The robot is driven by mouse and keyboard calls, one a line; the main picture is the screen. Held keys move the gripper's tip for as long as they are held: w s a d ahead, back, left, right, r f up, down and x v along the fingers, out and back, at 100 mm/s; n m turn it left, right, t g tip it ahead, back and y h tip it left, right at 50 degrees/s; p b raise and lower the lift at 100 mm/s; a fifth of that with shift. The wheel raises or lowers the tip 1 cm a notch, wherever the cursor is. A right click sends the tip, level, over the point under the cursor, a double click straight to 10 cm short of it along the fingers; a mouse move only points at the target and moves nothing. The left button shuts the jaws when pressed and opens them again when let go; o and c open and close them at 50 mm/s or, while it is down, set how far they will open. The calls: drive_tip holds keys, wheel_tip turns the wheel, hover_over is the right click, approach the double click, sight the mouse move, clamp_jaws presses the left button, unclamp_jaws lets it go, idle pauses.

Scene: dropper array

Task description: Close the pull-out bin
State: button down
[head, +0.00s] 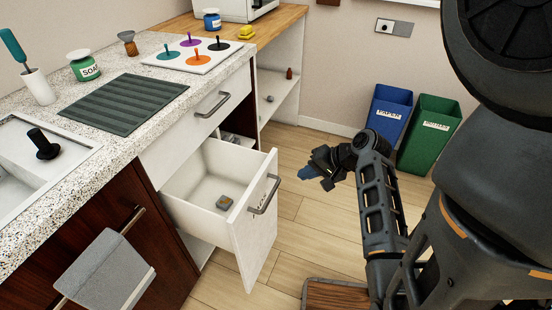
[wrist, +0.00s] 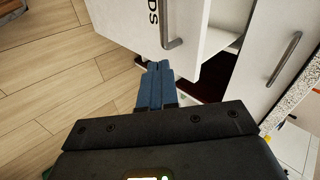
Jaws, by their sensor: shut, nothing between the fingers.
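The pull-out bin (head: 238,217) is a white drawer-like box with a grey bar handle (head: 264,196). It stands pulled out from the cabinet, and a small grey-brown item (head: 224,203) lies inside. My gripper (head: 304,174) is in front of the bin's front panel, a little to its right and apart from it in the head view. In the wrist view the blue fingers of my gripper (wrist: 157,75) are together and empty, pointing toward the bin's white front panel (wrist: 120,20) and its handle (wrist: 170,30).
A closed drawer (head: 200,115) with a handle sits above the bin. A speckled counter (head: 140,110) holds a soap jar, a ribbed mat and a board with coloured knobs. Blue (head: 385,118) and green (head: 428,135) bins stand by the wall. The wooden floor (head: 300,220) before the cabinet is mostly clear.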

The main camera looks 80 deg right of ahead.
drive_tip(key=s+d+r+m+t, duration=0.1)
drive_tip(key=s+d+r, duration=0.15)
drive_tip(key=d, duration=0.25)
approach(271, 165)
wheel_tip(271, 165, down, 4)
drive_tip(key=w+d, duration=0.1)
drive_tip(key=w, duration=0.2)
drive_tip(key=shift+w+d+f, duration=0.2)
drive_tip(key=shift+w+d, duration=0.15)
drive_tip(key=shift+w, duration=0.15)
drive_tip(key=shift+w, duration=0.1)
drive_tip(key=w+d+b, duration=0.1)
drive_tip(key=w+d, duration=0.1)
drive_tip(key=w, duration=0.9)
drive_tip(key=w+d, duration=0.3)
drive_tip(key=w, duration=0.9)
drive_tip(key=shift+w+d+b, duration=0.2)
drive_tip(key=shift+d+b, duration=0.1)
drive_tip(key=shift+b, duration=0.05)
